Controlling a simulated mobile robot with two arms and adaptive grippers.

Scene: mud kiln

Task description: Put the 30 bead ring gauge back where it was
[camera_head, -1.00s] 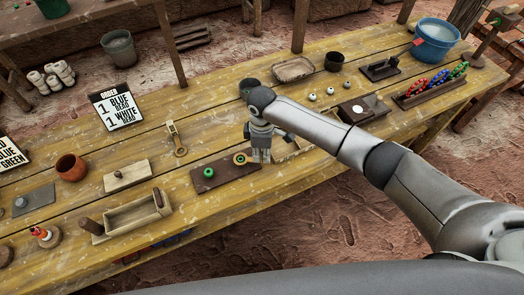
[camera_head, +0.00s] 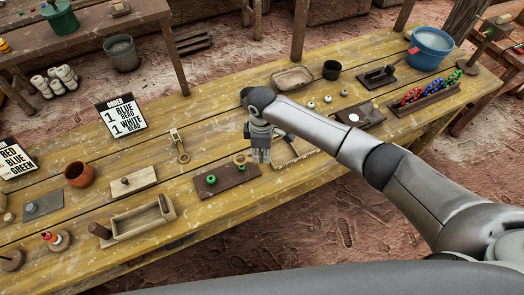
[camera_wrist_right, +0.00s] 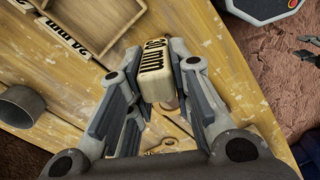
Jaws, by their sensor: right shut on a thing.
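The wooden ring gauge is in my right gripper (camera_head: 261,152). Its pale handle block (camera_wrist_right: 158,82), with black "mm" lettering, sits between the two fingers in the right wrist view, and the fingers are shut on it. The gauge's ring (camera_head: 239,158) sticks out to the left of the gripper, over the dark board (camera_head: 232,178). Two green beads show on that board, one (camera_head: 211,179) in the clear and one (camera_head: 241,168) just below the ring. Another wooden ring gauge (camera_head: 180,147) lies on the table to the left. My left gripper is not in view.
A pale wooden tray (camera_head: 307,152) is partly hidden behind my right gripper. An order sign (camera_head: 125,117), an open wooden box (camera_head: 140,220) and a clay pot (camera_head: 79,174) stand to the left. A bead rack (camera_head: 425,98) and blue bucket (camera_head: 432,45) stand at the right.

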